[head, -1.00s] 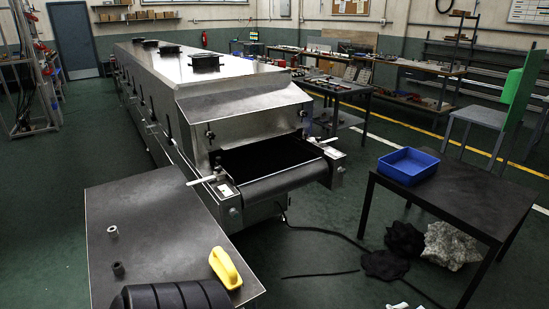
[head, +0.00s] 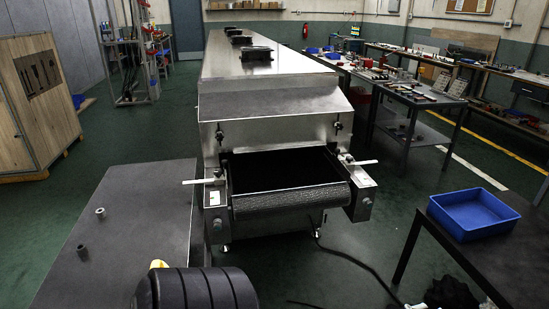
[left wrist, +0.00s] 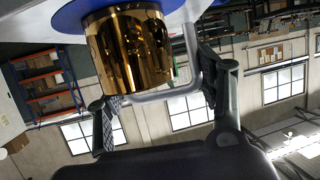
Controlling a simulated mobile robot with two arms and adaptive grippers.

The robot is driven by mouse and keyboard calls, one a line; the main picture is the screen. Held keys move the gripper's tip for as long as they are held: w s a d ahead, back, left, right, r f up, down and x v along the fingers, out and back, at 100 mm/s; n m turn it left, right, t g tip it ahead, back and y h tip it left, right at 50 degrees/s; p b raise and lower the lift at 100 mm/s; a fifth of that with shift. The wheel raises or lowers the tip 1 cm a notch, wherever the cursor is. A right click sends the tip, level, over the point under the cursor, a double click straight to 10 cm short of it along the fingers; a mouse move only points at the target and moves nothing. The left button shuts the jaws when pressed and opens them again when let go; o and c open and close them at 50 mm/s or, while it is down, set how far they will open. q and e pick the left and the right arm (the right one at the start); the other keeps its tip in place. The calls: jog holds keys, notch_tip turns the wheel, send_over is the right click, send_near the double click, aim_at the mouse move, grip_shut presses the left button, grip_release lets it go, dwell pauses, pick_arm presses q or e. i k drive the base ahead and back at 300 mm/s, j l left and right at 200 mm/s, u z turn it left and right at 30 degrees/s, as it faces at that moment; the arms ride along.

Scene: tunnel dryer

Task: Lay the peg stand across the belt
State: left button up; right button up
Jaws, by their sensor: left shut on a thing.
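The belt (head: 290,198) comes out of the dryer's open mouth straight ahead in the head view. Its end roller faces me and its top is bare. Neither gripper shows in the head view.
A blue tray (head: 472,213) sits on the right table (head: 515,255). White levers (head: 362,162) flank the belt. A cable lies on the floor.

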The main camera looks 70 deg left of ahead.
aim_at(286, 175)
jog(key=i+j+u, duration=0.3)
jog(key=u, duration=0.15)
jog(key=i+j+u, duration=0.1)
jog(key=i+u, duration=0.3)
jog(key=i, duration=0.2)
jog(key=i+u, duration=0.45)
